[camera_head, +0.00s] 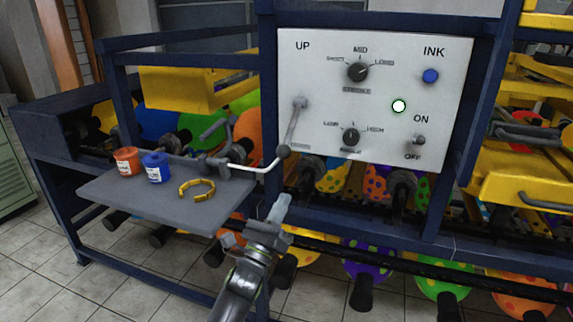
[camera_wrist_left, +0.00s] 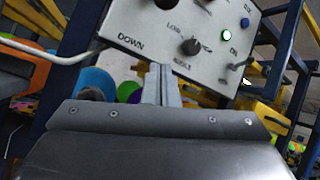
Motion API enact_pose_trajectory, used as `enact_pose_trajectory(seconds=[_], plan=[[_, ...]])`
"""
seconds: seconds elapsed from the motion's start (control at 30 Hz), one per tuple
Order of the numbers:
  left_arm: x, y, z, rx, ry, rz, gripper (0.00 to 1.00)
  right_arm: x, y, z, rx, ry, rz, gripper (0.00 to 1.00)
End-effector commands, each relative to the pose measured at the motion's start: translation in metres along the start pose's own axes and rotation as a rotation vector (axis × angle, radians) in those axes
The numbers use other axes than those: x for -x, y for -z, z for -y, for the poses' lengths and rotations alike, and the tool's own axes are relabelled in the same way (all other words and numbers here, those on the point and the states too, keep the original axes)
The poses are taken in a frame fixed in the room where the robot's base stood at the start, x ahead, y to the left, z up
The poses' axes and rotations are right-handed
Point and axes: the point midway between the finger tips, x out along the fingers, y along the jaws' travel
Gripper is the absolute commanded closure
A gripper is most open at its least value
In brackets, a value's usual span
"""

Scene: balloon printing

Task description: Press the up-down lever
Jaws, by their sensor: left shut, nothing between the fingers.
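The up-down lever (camera_head: 293,125) is a grey arm on the left side of the white control panel (camera_head: 324,82), below the word UP. It slants down from its pivot to a dark ball joint, where a thin pale rod bends off to the left. Part of that rod (camera_wrist_left: 45,57) shows in the left wrist view, near the word DOWN. My left gripper (camera_head: 282,198) is shut and empty, pointing up below the lever's ball end and apart from it in the head view. Its closed fingers (camera_wrist_left: 161,84) stand in front of the panel's lower edge in the wrist view. My right gripper is not in view.
The panel also carries dark knobs (camera_head: 357,71), a blue INK button (camera_head: 430,76), a lit round light (camera_head: 399,106) and an ON/OFF switch (camera_head: 418,140). A grey shelf (camera_head: 120,195) at left holds orange and blue jars and a yellow ring. Blue frame posts flank the panel.

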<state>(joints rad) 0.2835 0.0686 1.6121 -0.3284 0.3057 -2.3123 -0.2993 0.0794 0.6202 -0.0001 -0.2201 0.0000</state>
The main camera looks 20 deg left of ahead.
Motion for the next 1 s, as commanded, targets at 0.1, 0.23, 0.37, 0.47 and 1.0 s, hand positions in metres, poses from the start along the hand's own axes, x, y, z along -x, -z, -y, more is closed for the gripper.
enact_pose_trajectory(seconds=[0.1,0.23,0.37,0.47,1.0], plan=[[-0.001,-0.001,0.001,-0.006,0.003,0.003,1.00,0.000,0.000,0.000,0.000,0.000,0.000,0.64],[-0.001,-0.001,0.001,-0.004,0.002,0.002,1.00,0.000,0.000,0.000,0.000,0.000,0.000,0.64],[-0.003,-0.001,0.001,-0.003,0.002,0.002,1.00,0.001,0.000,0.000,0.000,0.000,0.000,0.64],[-0.011,-0.002,0.001,-0.004,0.002,0.002,1.00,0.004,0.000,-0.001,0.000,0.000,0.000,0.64],[-0.100,-0.013,0.001,-0.004,-0.001,0.000,1.00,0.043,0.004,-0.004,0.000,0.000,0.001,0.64]])
